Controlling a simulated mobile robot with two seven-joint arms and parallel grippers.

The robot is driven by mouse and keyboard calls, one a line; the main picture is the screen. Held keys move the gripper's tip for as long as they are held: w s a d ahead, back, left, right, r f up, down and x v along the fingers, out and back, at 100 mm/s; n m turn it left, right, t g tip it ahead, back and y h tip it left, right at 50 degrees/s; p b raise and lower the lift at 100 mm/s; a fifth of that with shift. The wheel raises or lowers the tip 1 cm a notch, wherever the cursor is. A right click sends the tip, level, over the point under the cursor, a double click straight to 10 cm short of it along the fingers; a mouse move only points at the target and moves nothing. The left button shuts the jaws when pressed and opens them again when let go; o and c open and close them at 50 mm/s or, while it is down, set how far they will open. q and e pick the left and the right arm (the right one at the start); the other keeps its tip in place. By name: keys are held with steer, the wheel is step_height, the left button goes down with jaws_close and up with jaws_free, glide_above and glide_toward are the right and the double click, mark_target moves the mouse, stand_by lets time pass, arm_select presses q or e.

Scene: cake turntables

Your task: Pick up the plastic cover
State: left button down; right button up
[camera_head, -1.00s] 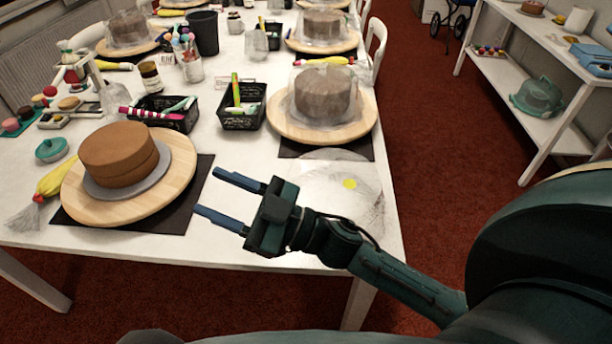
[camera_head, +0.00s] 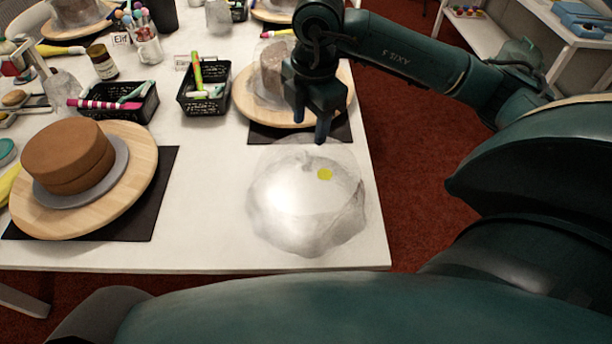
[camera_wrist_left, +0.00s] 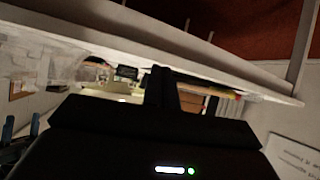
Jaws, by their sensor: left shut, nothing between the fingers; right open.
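The clear plastic cover (camera_head: 290,210) sits on the front right of the white table in the head view. It is see-through and domed, with a yellow sticker (camera_head: 324,174) and a small knob-like top. My right gripper (camera_head: 311,127) points down with open fingers, just beyond the top of the cover in the picture. It looks empty and apart from the cover; its exact height is hard to judge. My left gripper (camera_wrist_left: 161,82) shows as a dark shape in the left wrist view, fingers shut, nothing held. It is not in the head view.
A brown cake (camera_head: 68,155) stands on a wooden turntable (camera_head: 135,175) at the left. A covered cake on another turntable (camera_head: 342,90) stands behind my right gripper. Black baskets (camera_head: 205,103) of tools lie between. The white table (camera_head: 205,215) is bare left of the cover.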

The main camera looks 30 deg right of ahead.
mark_target(308, 158)
steer(key=f, duration=0.3)
steer(key=f+p, duration=0.1)
steer(key=f, duration=0.5)
steer(key=shift+w+f, duration=0.15)
steer(key=shift+w, duration=0.2)
jaws_close()
